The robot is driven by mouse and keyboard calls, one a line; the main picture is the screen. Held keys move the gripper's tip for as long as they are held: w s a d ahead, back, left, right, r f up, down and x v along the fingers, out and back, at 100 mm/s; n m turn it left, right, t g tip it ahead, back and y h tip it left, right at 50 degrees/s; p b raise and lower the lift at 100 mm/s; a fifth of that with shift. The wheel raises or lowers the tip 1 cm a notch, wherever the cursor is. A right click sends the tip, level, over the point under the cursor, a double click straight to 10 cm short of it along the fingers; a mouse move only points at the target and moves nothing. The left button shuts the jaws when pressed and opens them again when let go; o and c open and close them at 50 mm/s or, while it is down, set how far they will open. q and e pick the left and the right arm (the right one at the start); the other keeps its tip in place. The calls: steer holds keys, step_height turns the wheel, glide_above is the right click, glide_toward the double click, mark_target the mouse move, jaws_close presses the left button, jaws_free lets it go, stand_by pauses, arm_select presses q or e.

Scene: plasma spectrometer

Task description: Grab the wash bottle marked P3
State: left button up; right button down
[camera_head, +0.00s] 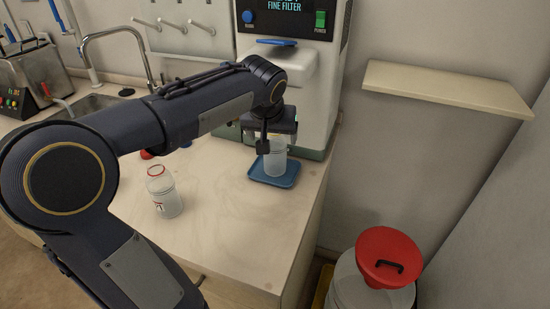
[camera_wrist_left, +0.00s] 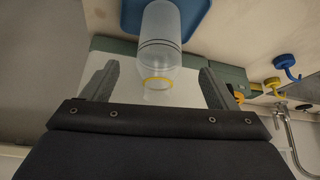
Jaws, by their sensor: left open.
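A clear bottle (camera_head: 275,160) stands on a small blue tray (camera_head: 259,172) in front of the filter machine. In the left wrist view the bottle (camera_wrist_left: 160,45) shows a yellow ring at its open neck; no P3 mark is readable on it. My left gripper (camera_head: 276,141) is over this bottle. In the left wrist view the open fingers (camera_wrist_left: 160,82) are on either side of its neck, with gaps on both sides. Another clear bottle (camera_head: 165,194) with a red neck ring stands on the counter to the left; its dark mark is only partly legible. My right gripper is not in view.
The filter machine (camera_head: 322,75) stands close behind the gripper. A sink with a tap (camera_head: 118,32) is at the back left. A red cap (camera_head: 147,154) lies behind the red-ringed bottle. A wall shelf (camera_head: 445,88) and a red-lidded bin (camera_head: 385,248) are at right.

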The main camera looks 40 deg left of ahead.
mark_target(274, 137)
arm_select(q)
steer(key=x, duration=0.5)
steer(key=shift+w+a+f, duration=0.15)
steer(key=shift+w, duration=0.2)
steer(key=shift+c, duration=0.3)
steer(key=c, duration=1.4)
steer(key=shift+c, duration=0.8)
